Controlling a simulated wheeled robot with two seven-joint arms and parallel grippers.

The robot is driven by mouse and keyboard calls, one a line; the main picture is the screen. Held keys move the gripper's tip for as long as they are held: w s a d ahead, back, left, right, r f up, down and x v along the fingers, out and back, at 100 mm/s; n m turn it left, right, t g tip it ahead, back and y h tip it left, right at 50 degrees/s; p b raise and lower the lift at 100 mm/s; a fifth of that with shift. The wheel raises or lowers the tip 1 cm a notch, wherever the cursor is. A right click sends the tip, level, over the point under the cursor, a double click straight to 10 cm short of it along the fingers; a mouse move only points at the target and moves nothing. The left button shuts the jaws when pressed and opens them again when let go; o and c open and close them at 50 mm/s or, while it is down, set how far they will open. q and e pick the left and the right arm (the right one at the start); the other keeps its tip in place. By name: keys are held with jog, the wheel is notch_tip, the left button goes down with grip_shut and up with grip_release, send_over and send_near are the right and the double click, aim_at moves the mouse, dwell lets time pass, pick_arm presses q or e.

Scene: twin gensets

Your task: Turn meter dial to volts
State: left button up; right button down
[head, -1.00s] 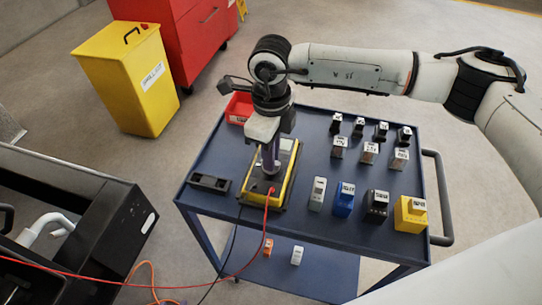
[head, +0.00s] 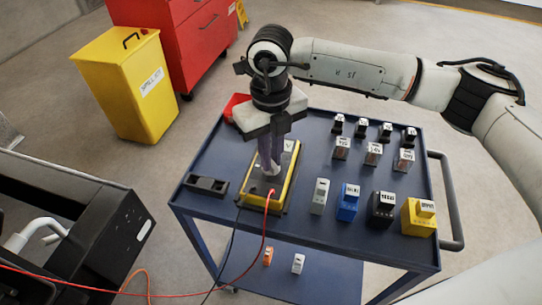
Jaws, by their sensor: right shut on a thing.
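The yellow-edged meter (head: 284,190) lies on the blue cart top, with a red lead and a black lead running from its near end. My right gripper (head: 270,168) comes down over the meter from above, its fingers pointing at the meter's face. It is shut on the meter's dial, which the fingers and wrist hide. A "V" mark shows on the meter's upper part beside the gripper. The dial's pointer setting cannot be seen. My left gripper is not in view.
The blue cart (head: 330,240) also bears a black holder (head: 206,185), a red bin (head: 236,105) and several labelled blocks, such as a blue one (head: 348,205) and a yellow one (head: 418,218). A yellow waste bin (head: 135,90) and red cabinet (head: 190,40) stand behind.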

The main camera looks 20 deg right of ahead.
dwell(0.4)
jog(key=c, duration=1.8)
grip_release()
jog(key=shift+r, duration=0.15)
notch_tip(320, 180, up, 10)
jog(key=shift+b, duration=0.35)
